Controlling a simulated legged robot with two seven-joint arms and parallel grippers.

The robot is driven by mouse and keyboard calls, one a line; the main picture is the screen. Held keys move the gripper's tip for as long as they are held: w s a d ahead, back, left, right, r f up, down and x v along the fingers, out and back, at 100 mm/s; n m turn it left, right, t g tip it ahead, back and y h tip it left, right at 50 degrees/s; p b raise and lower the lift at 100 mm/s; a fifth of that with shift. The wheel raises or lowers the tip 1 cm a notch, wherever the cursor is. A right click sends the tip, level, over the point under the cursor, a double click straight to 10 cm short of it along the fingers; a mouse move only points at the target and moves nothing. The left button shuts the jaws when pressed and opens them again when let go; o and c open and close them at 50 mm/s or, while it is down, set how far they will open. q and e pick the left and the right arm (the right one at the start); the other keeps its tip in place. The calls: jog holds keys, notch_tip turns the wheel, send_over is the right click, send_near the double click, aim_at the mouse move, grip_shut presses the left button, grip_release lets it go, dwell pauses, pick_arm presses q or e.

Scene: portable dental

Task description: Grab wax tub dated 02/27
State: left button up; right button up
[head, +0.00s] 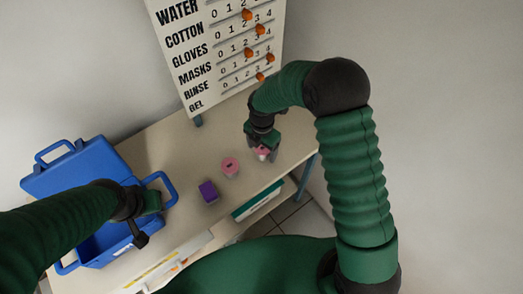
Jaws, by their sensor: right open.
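A pink round tub (231,165) with a dark mark on its top stands on the table. A second small pink-and-white tub (262,152) is to its right, at the fingers of my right gripper (262,155). The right gripper is open and points down over this tub, hiding part of it. No date can be read on either tub. My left gripper (148,207) is at the handle of the blue case; I cannot tell whether it is open or shut.
An open blue case (68,172) is at the table's left. A purple box (208,191) stands left of the pink tubs. A board with word rows and orange sliders (222,45) rises behind the table (165,147). The middle back of the table is clear.

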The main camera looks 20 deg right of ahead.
jog(key=shift+w+d+f, duration=0.1)
jog(key=shift+d, duration=0.3)
jog(key=shift+c, duration=1.4)
jog(key=shift+a, duration=0.35)
jog(key=c, duration=1.1)
jog(key=shift+o, duration=0.2)
jog(key=shift+d, duration=0.1)
jog(key=shift+d+r, duration=0.1)
jog(key=shift+r, duration=0.1)
